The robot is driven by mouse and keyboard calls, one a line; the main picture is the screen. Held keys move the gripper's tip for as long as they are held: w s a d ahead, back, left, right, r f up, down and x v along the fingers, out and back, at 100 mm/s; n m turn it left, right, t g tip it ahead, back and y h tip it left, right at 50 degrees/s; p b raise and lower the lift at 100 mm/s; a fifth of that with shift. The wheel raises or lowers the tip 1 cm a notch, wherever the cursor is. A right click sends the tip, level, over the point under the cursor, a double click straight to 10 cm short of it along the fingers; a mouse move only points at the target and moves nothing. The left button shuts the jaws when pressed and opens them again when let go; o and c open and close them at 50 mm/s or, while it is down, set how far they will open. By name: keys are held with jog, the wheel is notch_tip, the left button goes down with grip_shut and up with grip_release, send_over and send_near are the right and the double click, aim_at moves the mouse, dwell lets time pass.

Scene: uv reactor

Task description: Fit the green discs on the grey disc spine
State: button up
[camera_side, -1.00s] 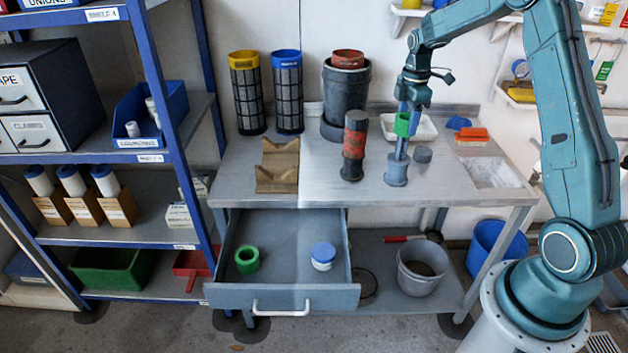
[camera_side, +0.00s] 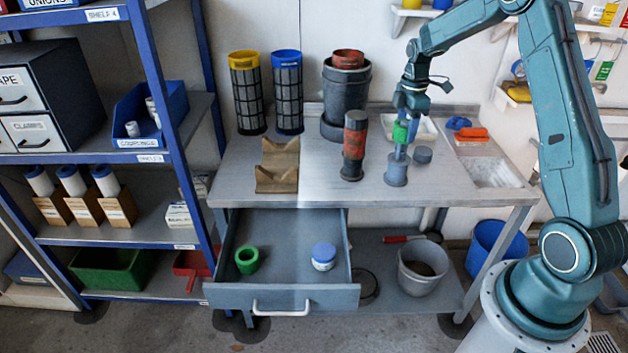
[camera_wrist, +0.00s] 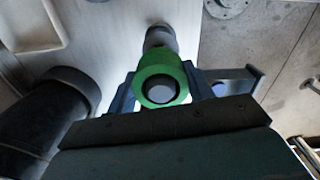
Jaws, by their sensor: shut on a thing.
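The grey disc spine (camera_side: 396,172) stands upright on the bench with a round base and a thin post. A green disc (camera_side: 400,132) is between the fingers of my gripper (camera_side: 402,124), around the upper part of the post. In the wrist view my gripper (camera_wrist: 160,92) is shut on the green disc (camera_wrist: 160,72), and the post's grey end shows inside its hole. The spine's base (camera_wrist: 160,38) shows beyond it. Another green disc (camera_side: 247,260) lies in the open drawer.
The open drawer (camera_side: 282,298) also holds a blue-topped white jar (camera_side: 323,256). A red and black cylinder (camera_side: 354,146) stands left of the spine, and a grey cap (camera_side: 422,155) lies right of it. A white tray (camera_side: 426,128) is behind.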

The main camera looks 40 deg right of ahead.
aim_at(404, 139)
jog(key=shift+f, duration=2.05)
jog(key=o, duration=1.1)
jog(key=shift+c, duration=0.2)
notch_tip(404, 139, up, 13)
jog(key=shift+r, duration=0.4)
jog(key=shift+a, duration=0.1)
